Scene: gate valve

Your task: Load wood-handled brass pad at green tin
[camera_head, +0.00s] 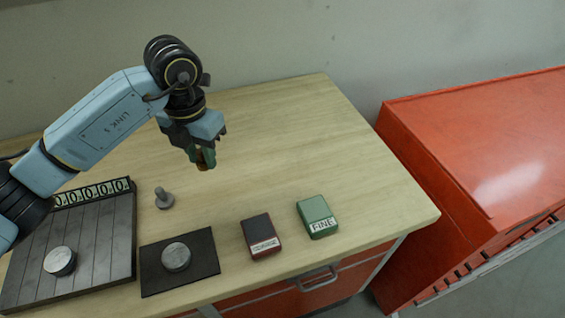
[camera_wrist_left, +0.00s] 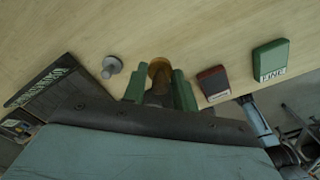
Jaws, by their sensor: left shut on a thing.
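My left gripper (camera_head: 203,157) is in the air over the table. In the left wrist view the gripper (camera_wrist_left: 158,90) is shut on the wood-handled brass pad (camera_wrist_left: 159,70), whose round brass end shows between the green fingers. In the head view only a small brown bit of the pad (camera_head: 206,165) shows below the fingers. The green tin (camera_head: 316,214), labelled FINE, stands near the table's front right, apart from the gripper and to its lower right. It also shows at the right in the left wrist view (camera_wrist_left: 270,60). My right gripper is not in view.
A dark red tin (camera_head: 260,236) stands left of the green tin. A grey metal piece with a stem (camera_head: 164,198) lies near a black mat (camera_head: 205,270) bearing a metal disc (camera_head: 176,257). A dark slotted board (camera_head: 110,235) is at left. The table's back right is clear.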

